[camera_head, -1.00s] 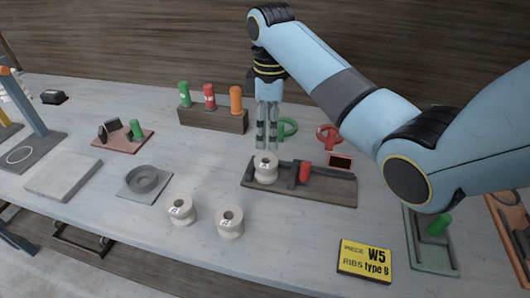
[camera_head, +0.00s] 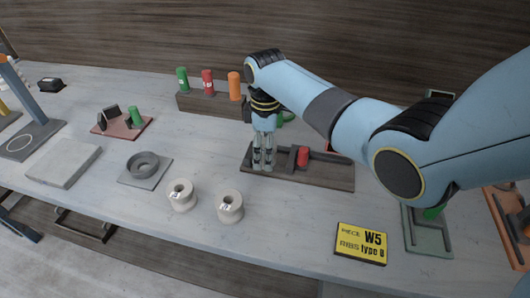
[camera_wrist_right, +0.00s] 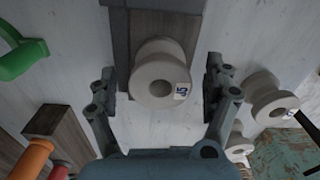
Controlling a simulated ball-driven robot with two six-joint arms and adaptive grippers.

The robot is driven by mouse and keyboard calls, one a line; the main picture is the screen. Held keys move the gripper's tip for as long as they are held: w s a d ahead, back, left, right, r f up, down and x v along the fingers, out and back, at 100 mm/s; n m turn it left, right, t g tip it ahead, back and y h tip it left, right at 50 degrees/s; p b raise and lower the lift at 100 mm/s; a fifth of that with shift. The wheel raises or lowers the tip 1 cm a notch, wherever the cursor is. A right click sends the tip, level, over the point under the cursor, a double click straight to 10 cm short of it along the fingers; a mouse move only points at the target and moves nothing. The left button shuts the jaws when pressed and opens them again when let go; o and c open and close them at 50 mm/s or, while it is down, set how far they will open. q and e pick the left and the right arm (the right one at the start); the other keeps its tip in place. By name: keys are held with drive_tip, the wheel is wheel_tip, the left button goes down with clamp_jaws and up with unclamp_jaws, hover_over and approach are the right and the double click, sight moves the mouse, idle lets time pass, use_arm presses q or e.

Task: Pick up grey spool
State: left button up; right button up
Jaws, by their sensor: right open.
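A pale grey spool (camera_wrist_right: 150,60) with a small label shows in the right wrist view, at the end of a dark wooden board. My right gripper (camera_wrist_right: 161,76) is open, with one finger on each side of the spool and gaps between. In the head view my right gripper (camera_head: 262,166) points down at the left end of the dark board (camera_head: 325,179) and hides the spool. Two similar pale spools stand on the table in front, one at left (camera_head: 181,197) and one at right (camera_head: 230,208). My left gripper is not in view.
A red cylinder (camera_head: 303,157) stands on the same board, right of my gripper. A wooden rack (camera_head: 212,107) with green, red and orange cylinders stands behind.

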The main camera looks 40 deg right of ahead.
drive_tip(key=c, duration=1.6)
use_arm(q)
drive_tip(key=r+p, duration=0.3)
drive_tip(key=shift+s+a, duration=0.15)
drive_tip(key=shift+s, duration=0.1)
use_arm(e)
wheel_tip(320, 180, up, 13)
drive_tip(key=shift+f, duration=0.2)
